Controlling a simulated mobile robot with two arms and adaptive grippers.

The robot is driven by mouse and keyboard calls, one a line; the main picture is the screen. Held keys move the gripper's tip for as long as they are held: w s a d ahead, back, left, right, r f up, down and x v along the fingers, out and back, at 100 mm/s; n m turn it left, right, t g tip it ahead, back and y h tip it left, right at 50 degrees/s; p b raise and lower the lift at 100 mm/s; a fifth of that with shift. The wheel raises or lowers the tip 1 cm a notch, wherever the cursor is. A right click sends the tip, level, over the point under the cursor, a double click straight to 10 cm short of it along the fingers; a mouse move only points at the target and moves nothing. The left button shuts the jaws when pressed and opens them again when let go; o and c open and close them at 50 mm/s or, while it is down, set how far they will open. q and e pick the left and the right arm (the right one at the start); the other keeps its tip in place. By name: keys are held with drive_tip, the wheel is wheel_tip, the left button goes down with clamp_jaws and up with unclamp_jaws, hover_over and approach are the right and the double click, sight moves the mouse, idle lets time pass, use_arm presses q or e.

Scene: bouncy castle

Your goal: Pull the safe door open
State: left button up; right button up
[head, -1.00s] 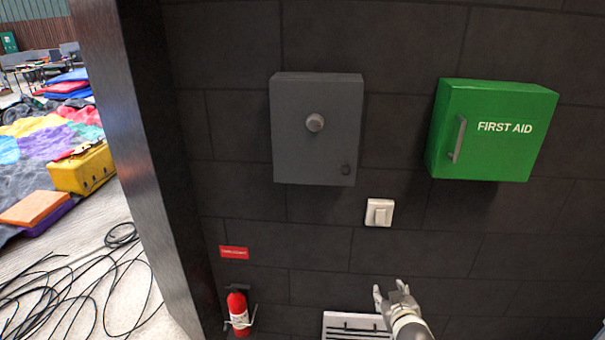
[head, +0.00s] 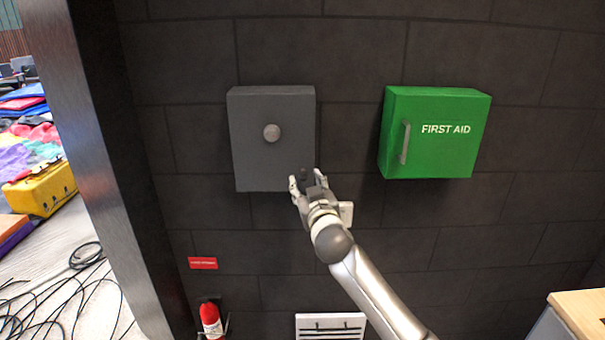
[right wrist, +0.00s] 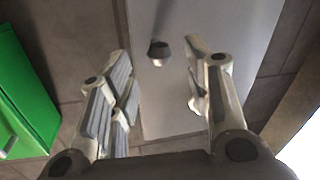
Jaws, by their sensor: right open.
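The grey safe (head: 250,105) is mounted on the dark tiled wall, its door shut. A round knob (head: 271,133) sits at the middle of the door. My right gripper (head: 306,181) is open, in front of the door's lower right corner, and covers the small dark handle there in the head view. In the right wrist view, the grey door (right wrist: 235,30) fills the middle, and what looks like the small handle (right wrist: 158,52) shows beyond and between the open fingers (right wrist: 160,85). I cannot tell whether a finger touches it. My left gripper is not in view.
A green first aid box (head: 455,105) hangs right of the safe. A light switch (head: 346,212) is partly behind my right arm. A fire extinguisher (head: 211,320) and a white vent (head: 330,322) are below. A wooden-topped piece (head: 582,312) stands at lower right.

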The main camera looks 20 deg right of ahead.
sight(304, 178)
drive_tip(key=shift+w+d+p, duration=0.2)
drive_tip(key=shift+w+p, duration=0.3)
drive_tip(key=shift+w, duration=2.05)
clamp_jaws()
